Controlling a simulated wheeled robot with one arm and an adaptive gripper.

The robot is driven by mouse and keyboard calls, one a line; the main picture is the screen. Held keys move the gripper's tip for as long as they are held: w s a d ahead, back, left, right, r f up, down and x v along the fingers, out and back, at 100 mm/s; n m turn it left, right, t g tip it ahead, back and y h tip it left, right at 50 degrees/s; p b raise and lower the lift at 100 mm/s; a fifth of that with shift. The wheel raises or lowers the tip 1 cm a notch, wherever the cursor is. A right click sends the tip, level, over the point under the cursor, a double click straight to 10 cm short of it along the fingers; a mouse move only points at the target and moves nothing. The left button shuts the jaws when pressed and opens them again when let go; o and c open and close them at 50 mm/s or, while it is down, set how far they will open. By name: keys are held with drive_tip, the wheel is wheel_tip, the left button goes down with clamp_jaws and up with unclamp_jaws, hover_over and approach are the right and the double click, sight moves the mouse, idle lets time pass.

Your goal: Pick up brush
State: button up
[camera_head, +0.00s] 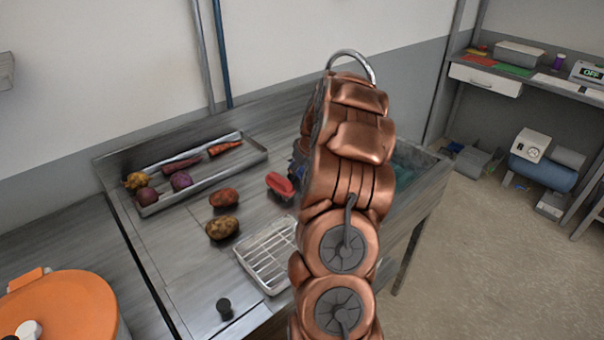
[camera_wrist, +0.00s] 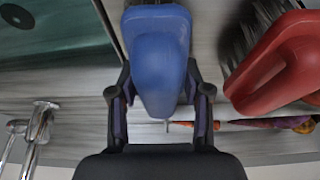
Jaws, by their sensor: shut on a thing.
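A blue brush (camera_wrist: 158,62) fills the upper middle of the wrist view, its body between the two fingers of my gripper (camera_wrist: 160,92). The fingers are shut on it, one on each side. I cannot tell whether it is clear of the counter. In the head view my arm hides most of the gripper and the brush. A red brush (camera_wrist: 284,66) with dark bristles lies to the right in the wrist view, apart from my gripper. The red brush also shows in the head view (camera_head: 280,186), just left of my arm.
A metal tray (camera_head: 262,156) with carrots and round vegetables lies at the counter's back. Two potatoes (camera_head: 222,228) and a wire rack (camera_head: 262,262) lie left of my arm. The sink (camera_wrist: 60,40) and faucet (camera_wrist: 38,130) are left in the wrist view. An orange pot (camera_head: 75,305) stands front left.

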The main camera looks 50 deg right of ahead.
drive_tip(key=shift+c, duration=0.4)
drive_tip(key=shift+r, duration=0.1)
drive_tip(key=shift+r, duration=0.3)
wheel_tip(320, 180, up, 9)
drive_tip(key=b, duration=0.3)
drive_tip(key=shift+r, duration=0.1)
